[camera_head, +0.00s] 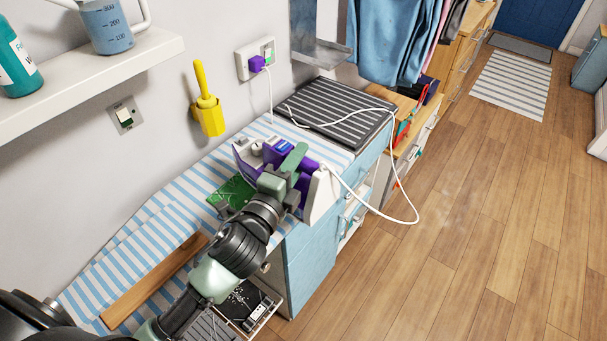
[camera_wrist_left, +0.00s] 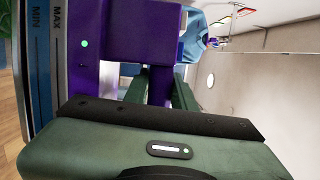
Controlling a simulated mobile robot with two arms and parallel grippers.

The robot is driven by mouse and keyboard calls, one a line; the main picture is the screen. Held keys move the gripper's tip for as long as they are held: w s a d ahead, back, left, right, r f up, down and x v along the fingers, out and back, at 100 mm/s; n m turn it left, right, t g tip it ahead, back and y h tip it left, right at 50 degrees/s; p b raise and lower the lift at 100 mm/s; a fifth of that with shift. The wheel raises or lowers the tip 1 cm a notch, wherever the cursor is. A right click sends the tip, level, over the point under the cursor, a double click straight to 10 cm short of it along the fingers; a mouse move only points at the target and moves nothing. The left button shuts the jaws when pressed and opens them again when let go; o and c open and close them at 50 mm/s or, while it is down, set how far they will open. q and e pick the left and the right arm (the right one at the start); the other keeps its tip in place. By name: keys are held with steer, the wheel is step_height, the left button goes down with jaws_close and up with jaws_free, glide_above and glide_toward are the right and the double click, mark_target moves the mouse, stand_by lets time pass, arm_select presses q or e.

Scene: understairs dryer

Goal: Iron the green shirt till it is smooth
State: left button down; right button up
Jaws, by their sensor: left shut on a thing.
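The iron (camera_head: 321,192) is purple and white, with a white cord, and is over the striped ironing surface (camera_head: 157,234). My left gripper (camera_head: 293,168) is shut on its purple handle (camera_wrist_left: 146,30). The iron's tank with MIN and MAX marks shows at the left of the wrist view. The green shirt (camera_head: 231,194) lies on the striped cloth, just left of the iron and gripper. Only a small part of it shows; the arm and iron hide the rest. Whether the iron touches the shirt, and how smooth the shirt is, I cannot tell. My right gripper is out of view.
The cord runs to a purple plug (camera_head: 258,64) in the wall socket and loops out over the floor. A dark ribbed mat (camera_head: 335,106) lies behind the iron. A yellow holder (camera_head: 209,117) hangs on the wall. The wooden floor (camera_head: 470,210) at right is clear.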

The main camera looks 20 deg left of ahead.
arm_select(q)
steer(key=shift+m+h, duration=0.3)
steer(key=shift+m, duration=0.1)
steer(key=w+r, duration=0.1)
steer(key=w+r+p, duration=0.1)
steer(key=w, duration=0.1)
steer(key=w+a+r, duration=0.1)
steer(key=w, duration=0.1)
steer(key=shift+f, duration=0.1)
steer(key=shift+s+p, duration=0.1)
steer(key=shift+p, duration=0.2)
step_height(320, 180, down, 8)
steer(key=b, duration=0.6)
steer(key=shift+f+b, duration=0.45)
steer(key=shift+f, duration=0.1)
steer(key=shift+w+a, duration=0.2)
steer(key=shift+a, duration=0.5)
steer(key=shift+w+a, duration=0.2)
steer(key=shift+a, duration=0.45)
steer(key=shift+w+a+p, duration=0.2)
steer(key=shift+a, duration=0.35)
steer(key=shift+w+a+p, duration=0.15)
steer(key=shift+w+a, duration=0.05)
steer(key=shift+a, duration=0.3)
